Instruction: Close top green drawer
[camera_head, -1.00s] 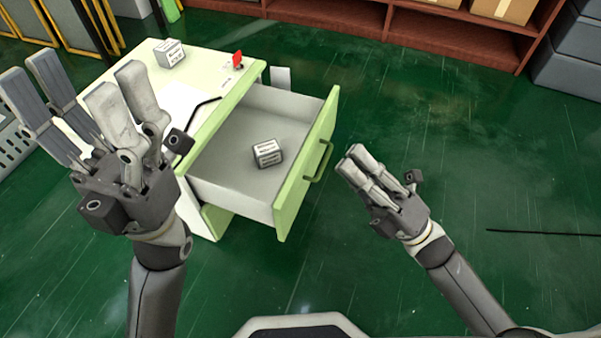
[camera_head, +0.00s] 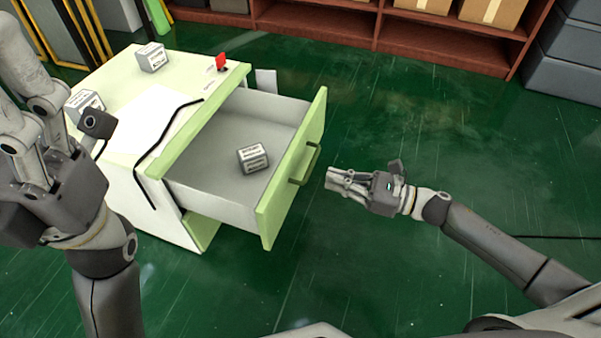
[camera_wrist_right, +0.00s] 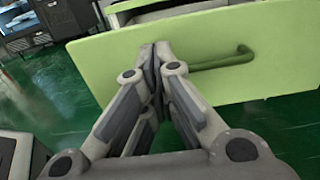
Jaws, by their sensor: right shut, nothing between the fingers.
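The top green drawer (camera_head: 291,181) stands pulled out from the white and green cabinet (camera_head: 125,105). A small white-and-grey box (camera_head: 253,158) lies inside it. My right gripper (camera_head: 330,178) is shut and empty, just right of the drawer front and its green handle (camera_head: 306,163). In the right wrist view the closed fingertips (camera_wrist_right: 155,52) point at the green front (camera_wrist_right: 115,62), left of the handle (camera_wrist_right: 222,60); I cannot tell whether they touch it. My left gripper is at the left edge, partly cut off, over the cabinet's near side; its fingertips are out of frame.
Two more small boxes, one at the back (camera_head: 151,57) and one at the left (camera_head: 84,104), sit on the cabinet top with a red item (camera_head: 221,62) and a black cable. Brown shelves (camera_head: 420,38) with cartons line the back.

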